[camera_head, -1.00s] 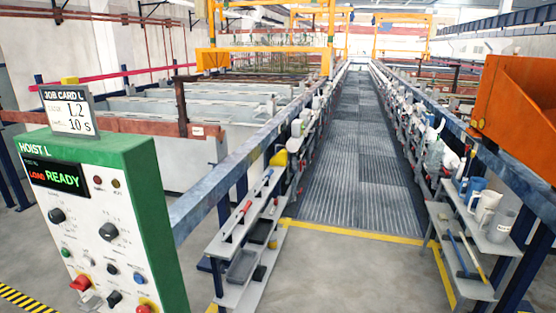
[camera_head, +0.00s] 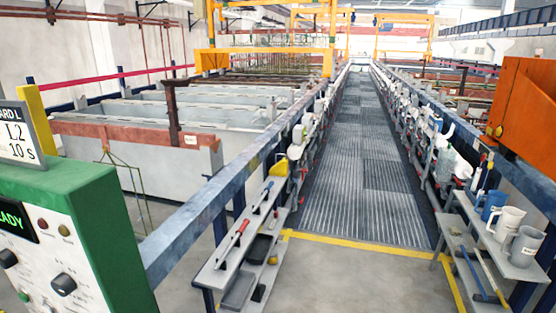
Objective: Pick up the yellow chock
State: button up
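A yellow wedge-like piece (camera_head: 279,166) sits at the far end of the left grey shelf, beside the blue rail. A small yellow bit (camera_head: 273,260) shows on the lower shelf. A tall yellow block (camera_head: 33,118) stands behind the job card at the left edge. I cannot tell for sure which of these is the yellow chock. My gripper is not in view.
The hoist panel (camera_head: 95,245) stands close at left. The left shelf (camera_head: 215,273) holds red- and blue-handled tools. The right shelf (camera_head: 520,268) holds jugs. The grated walkway (camera_head: 350,170) between the rails is clear. An orange box (camera_head: 525,110) juts in at right.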

aim_at(280, 169)
jog(key=i, duration=2)
jog(key=i+z, duration=0.2)
jog(key=i, duration=0.35)
jog(key=i+j+z, duration=0.2)
jog(key=i, duration=0.35)
jog(key=i+j+z, duration=0.2)
jog(key=i, duration=0.35)
jog(key=i+j+z, duration=0.2)
jog(key=i, duration=0.3)
